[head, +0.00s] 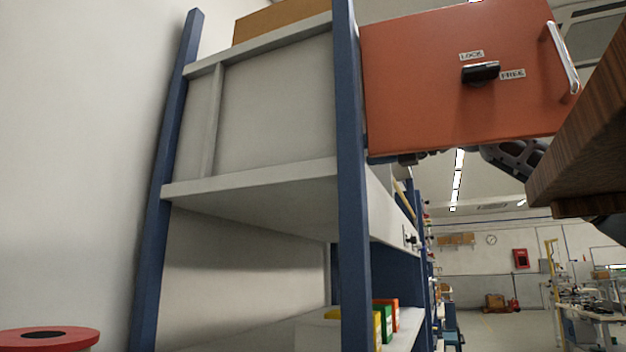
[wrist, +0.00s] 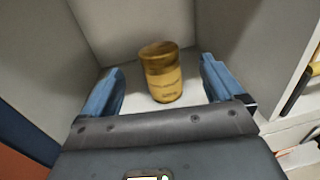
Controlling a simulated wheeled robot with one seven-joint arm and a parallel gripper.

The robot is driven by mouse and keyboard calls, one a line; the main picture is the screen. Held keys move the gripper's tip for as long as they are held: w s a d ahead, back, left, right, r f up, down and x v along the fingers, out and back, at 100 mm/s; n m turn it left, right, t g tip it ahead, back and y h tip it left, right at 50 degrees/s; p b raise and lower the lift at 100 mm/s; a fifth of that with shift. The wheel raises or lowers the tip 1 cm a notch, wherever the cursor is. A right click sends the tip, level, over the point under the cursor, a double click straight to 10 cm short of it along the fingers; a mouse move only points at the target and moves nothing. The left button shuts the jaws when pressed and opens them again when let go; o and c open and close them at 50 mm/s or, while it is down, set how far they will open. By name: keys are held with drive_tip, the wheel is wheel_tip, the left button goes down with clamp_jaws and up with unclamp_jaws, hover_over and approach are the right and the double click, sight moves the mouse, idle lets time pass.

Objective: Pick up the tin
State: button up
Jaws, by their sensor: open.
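The tin (wrist: 162,77) is a small brownish-gold cylinder with a darker lid and a label. In the wrist view it stands upright on the white floor of a compartment, near its back corner. My gripper (wrist: 160,84) is open, with one blue finger to the left of the tin and one to the right, and a gap on each side. Whether the tin is fully between the fingertips in depth I cannot tell. In the head view the tin is not visible, and my gripper is hidden behind the open orange door (head: 440,110).
The orange door has a latch and a silver handle. A blue-posted rack (head: 352,200) with grey shelves stands before me, with coloured boxes (head: 386,318) low down. A wooden slab (head: 585,150) juts in at right. A red round top (head: 48,338) is at lower left.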

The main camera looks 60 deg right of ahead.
drive_tip(key=w+p, duration=0.1)
drive_tip(key=w, duration=0.2)
drive_tip(key=shift+w+r, duration=0.2)
drive_tip(key=w+p, duration=0.2)
drive_tip(key=w, duration=0.2)
drive_tip(key=shift+w, duration=0.15)
drive_tip(key=shift+w+f, duration=0.1)
drive_tip(key=shift+w, duration=0.3)
drive_tip(key=c, duration=1.2)
